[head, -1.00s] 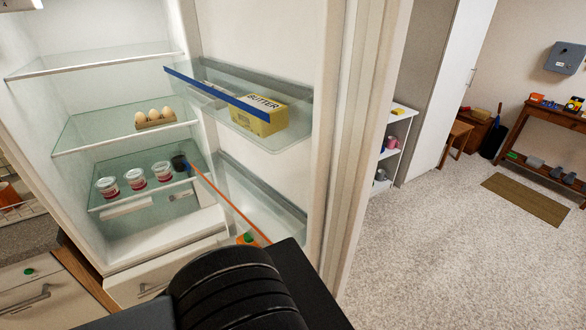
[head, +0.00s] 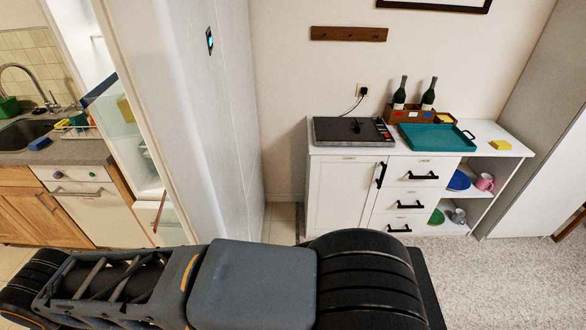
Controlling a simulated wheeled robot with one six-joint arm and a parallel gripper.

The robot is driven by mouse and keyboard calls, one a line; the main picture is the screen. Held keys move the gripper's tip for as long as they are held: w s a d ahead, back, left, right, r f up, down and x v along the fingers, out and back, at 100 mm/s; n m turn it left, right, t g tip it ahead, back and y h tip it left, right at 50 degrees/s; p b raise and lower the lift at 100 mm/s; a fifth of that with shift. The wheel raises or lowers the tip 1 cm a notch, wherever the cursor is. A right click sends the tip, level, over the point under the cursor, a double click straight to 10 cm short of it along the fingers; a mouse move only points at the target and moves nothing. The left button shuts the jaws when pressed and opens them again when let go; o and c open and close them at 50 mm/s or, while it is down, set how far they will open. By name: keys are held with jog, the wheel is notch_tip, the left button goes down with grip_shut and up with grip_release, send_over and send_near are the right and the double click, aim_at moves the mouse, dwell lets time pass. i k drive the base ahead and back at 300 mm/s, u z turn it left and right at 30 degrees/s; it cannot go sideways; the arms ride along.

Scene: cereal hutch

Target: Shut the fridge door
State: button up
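The fridge door (head: 195,130) stands open in the head view, left of centre. I see its tall pale outer face, with a small dark display near the top. To its left, a narrow part of the fridge's open inside (head: 95,50) shows. A door shelf with a blue front edge and a bit of yellow (head: 125,109) is visible there. My dark arm crosses the bottom of the picture, in front of the door's lower part. My gripper is not in view, and the door's handle cannot be made out.
A white cabinet (head: 340,199) stands right of the door, bearing a black hotplate (head: 345,131), a teal tray (head: 430,138) and two bottles. Carpet (head: 500,280) is clear at the lower right. A sink counter (head: 85,152) is at the left.

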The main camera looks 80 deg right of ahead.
aim_at(166, 56)
jog(key=k, duration=1.1)
jog(key=z, duration=1.35)
jog(key=i, duration=0.5)
jog(key=z, duration=1.5)
jog(key=k, duration=0.85)
jog(key=u, duration=1.6)
